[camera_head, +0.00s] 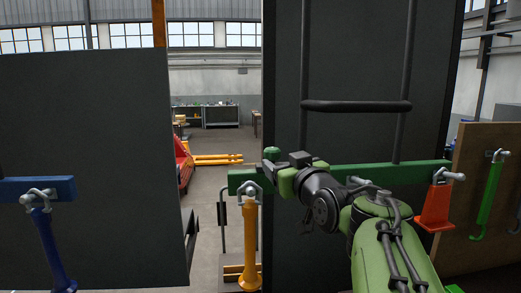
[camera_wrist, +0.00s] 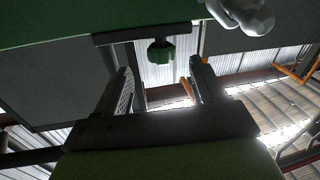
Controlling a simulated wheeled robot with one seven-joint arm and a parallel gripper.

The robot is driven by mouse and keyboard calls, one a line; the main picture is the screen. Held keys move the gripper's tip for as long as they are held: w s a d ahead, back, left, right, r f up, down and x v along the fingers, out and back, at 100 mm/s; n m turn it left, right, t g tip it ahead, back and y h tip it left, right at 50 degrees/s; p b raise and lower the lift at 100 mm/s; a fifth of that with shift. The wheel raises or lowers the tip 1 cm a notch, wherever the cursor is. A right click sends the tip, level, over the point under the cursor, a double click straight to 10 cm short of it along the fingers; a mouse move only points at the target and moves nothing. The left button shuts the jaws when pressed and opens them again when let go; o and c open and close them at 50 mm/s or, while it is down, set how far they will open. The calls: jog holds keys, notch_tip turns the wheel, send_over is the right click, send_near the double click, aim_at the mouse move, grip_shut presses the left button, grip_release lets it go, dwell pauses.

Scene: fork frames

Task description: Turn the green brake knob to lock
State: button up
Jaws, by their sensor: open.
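The green knob (camera_wrist: 161,52) shows in the wrist view, on a short dark stem at a dark bracket along the edge of a green beam (camera_wrist: 70,18). My gripper (camera_wrist: 160,68) is open, with one dark finger on each side of the knob's line. The knob sits centred near the fingertips, with gaps visible on both sides; its depth between them is hard to judge. In the head view my gripper (camera_head: 275,158) is at the left part of the green beam (camera_head: 420,173).
A yellow hanging handle (camera_head: 250,240) is below my gripper, and an orange one (camera_head: 435,207) hangs at the right. A blue beam (camera_head: 60,188) with a blue handle (camera_head: 50,245) is at the left. Dark panels flank an open gap. A dark bar (camera_head: 355,106) is above my arm.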

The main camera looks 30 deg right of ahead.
aim_at(277, 156)
jog(key=p+x, duration=0.2)
jog(key=x, duration=0.4)
jog(key=shift+w+r, duration=0.1)
jog(key=shift+w, duration=0.25)
jog(key=shift+s+d, duration=0.1)
jog(key=c, duration=1)
jog(key=shift+d+n+y+b, duration=0.15)
jog(key=shift+n+y+b, duration=0.2)
jog(key=shift+n+y, duration=0.7)
jog(key=shift+c, duration=0.2)
jog(key=shift+n+t+y, duration=0.3)
jog(key=shift+n+y, duration=0.05)
jog(key=shift+y, duration=0.7)
jog(key=shift+n+y, duration=0.3)
jog(key=shift+y, duration=0.1)
jog(key=o, duration=1)
jog(key=shift+o, duration=0.2)
